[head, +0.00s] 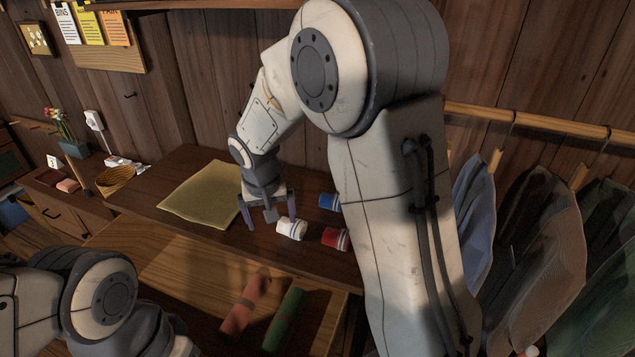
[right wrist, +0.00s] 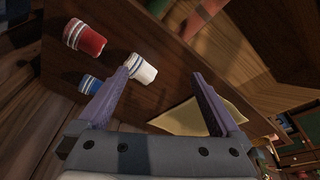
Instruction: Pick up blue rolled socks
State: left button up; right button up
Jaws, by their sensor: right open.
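The blue rolled socks (head: 328,201) lie on the dark wooden top, partly hidden behind my right arm. They also show in the right wrist view (right wrist: 90,85), left of the jaws. White rolled socks (head: 291,229) lie beside my right gripper, and red rolled socks (head: 333,238) lie to their right. The right wrist view shows the white socks (right wrist: 141,69) near the left fingertip and the red socks (right wrist: 85,38) at upper left. My right gripper (head: 270,222) is open and empty above the top, pointing down, left of the blue socks. My left gripper is out of view.
A yellow-green cloth (head: 203,192) lies flat left of the right gripper. A red roll (head: 245,305) and a green roll (head: 285,320) lie lower, in front of the top. Clothes (head: 535,235) hang from a rail at right. A basket (head: 116,178) stands at left.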

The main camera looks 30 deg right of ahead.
jog(key=w+d+m+p, duration=0.1)
jog(key=w+d+m, duration=0.1)
jog(key=w+d, duration=0.4)
jog(key=m+h+p, duration=0.2)
jog(key=m, duration=0.2)
send_near(332, 196)
jog(key=x, duration=0.2)
jog(key=p+x, duration=0.1)
jog(key=x, duration=0.2)
jog(key=shift+s+a+f+p, duration=0.1)
jog(key=shift+s+f+p, duration=0.15)
jog(key=shift+f, duration=0.25)
jog(key=p+x, duration=0.2)
jog(key=x, duration=0.1)
jog(key=p+x, duration=0.1)
jog(key=x, duration=0.1)
jog(key=shift+w+r, duration=0.2)
jog(key=shift+w, duration=0.1)
jog(key=shift+w+d+f+t, duration=0.1)
jog(key=shift+d+f+t, duration=0.2)
jog(key=shift+f, duration=0.05)
pick_arm(q)
notch_tip(332, 196, up, 9)
jog(key=shift+r, duration=0.1)
pick_arm(e)
jog(key=c, duration=1)
